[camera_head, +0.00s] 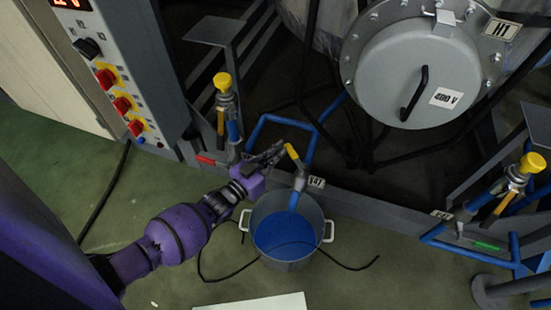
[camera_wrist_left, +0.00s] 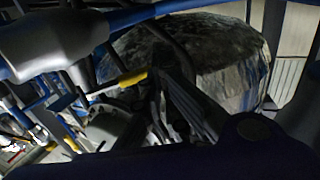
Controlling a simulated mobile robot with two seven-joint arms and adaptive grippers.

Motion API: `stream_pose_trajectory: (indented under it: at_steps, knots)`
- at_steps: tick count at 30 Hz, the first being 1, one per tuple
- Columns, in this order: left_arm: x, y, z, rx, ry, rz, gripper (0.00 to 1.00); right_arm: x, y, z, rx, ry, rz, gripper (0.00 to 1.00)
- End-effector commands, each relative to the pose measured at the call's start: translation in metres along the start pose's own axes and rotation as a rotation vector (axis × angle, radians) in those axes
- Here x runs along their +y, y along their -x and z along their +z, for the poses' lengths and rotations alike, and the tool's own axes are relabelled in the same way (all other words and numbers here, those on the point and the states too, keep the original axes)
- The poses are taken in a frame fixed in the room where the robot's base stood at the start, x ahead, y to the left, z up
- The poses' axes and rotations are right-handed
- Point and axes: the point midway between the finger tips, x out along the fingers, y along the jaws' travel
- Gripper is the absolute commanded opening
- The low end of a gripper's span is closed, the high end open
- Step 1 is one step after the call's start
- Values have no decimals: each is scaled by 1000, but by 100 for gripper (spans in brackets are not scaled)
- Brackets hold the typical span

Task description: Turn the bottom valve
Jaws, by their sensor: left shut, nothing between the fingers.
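The bottom valve (camera_head: 300,180) is a grey tap with a yellow handle (camera_head: 292,152), low at the front of the frame. A blue spout or stream runs from it into a metal pot (camera_head: 322,216) holding blue liquid; I cannot tell which. My left gripper (camera_head: 280,149) is shut and empty, with its dark fingertips just left of the yellow handle. In the left wrist view the handle (camera_wrist_left: 132,79) lies left of the gripper fingers (camera_wrist_left: 165,80). Whether they touch is unclear. My right gripper is not in view.
A control panel (camera_head: 125,70) with red knobs stands at left. Other yellow-handled valves stand at upper left (camera_head: 222,82) and right (camera_head: 531,163). A round 400 V hatch (camera_head: 390,85) is behind. A black cable (camera_head: 340,264) lies around the pot.

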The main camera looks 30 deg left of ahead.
Motion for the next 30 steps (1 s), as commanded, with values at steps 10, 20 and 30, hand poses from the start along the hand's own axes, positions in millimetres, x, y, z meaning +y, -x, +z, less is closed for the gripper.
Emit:
stream_pose_trajectory:
  at_steps: [10,20,30]
  knots:
    - [-2,-27,0,1,-5,15,0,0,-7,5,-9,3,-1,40]
    - [7,-45,0,1,2,133,0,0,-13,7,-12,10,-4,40]
    - [11,-54,0,1,0,132,0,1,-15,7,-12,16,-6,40]
